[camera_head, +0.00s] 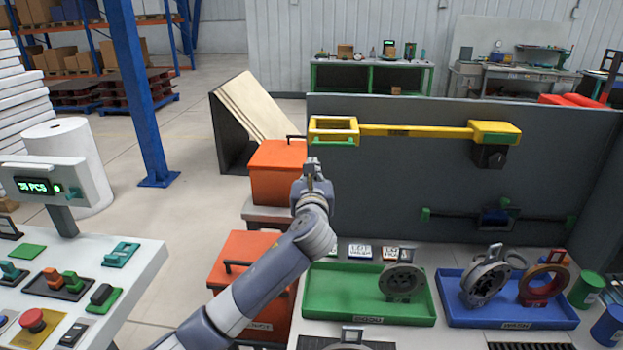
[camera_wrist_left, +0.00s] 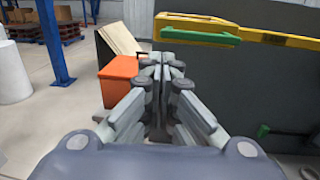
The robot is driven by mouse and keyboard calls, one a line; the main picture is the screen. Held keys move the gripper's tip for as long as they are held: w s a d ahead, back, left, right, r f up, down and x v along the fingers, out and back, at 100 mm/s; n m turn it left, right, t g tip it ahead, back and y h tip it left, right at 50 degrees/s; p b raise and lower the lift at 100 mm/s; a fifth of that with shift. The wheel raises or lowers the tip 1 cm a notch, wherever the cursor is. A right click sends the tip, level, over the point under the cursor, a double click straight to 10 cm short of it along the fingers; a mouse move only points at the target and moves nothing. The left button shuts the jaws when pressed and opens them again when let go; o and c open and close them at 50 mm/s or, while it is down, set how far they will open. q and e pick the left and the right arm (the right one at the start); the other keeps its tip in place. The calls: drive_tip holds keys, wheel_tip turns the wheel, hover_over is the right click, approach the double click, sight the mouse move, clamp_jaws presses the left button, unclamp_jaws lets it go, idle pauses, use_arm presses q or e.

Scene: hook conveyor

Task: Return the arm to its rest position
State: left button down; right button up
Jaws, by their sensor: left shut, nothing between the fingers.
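My left arm comes in from the bottom of the head view and reaches forward and up. My left gripper (camera_head: 315,168) is at its end, in front of the grey panel and just right of the upper orange box. It is shut and empty. In the left wrist view its fingers (camera_wrist_left: 165,62) point ahead, with their tips close together. The yellow rail (camera_head: 415,131) with its square frame is above the gripper and apart from it. My right gripper is not in view.
A green tray (camera_head: 336,303) holds a grey round part (camera_head: 403,283). A blue tray (camera_head: 455,315) holds a grey part and a red one. Orange boxes (camera_head: 277,172) stand beside the arm. A control desk (camera_head: 135,270) is at the left. The floor between is clear.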

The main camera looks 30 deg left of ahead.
use_arm(q)
drive_tip(key=shift+s+d+f, duration=0.15)
drive_tip(key=shift+s+f, duration=0.05)
drive_tip(key=shift+s, duration=0.4)
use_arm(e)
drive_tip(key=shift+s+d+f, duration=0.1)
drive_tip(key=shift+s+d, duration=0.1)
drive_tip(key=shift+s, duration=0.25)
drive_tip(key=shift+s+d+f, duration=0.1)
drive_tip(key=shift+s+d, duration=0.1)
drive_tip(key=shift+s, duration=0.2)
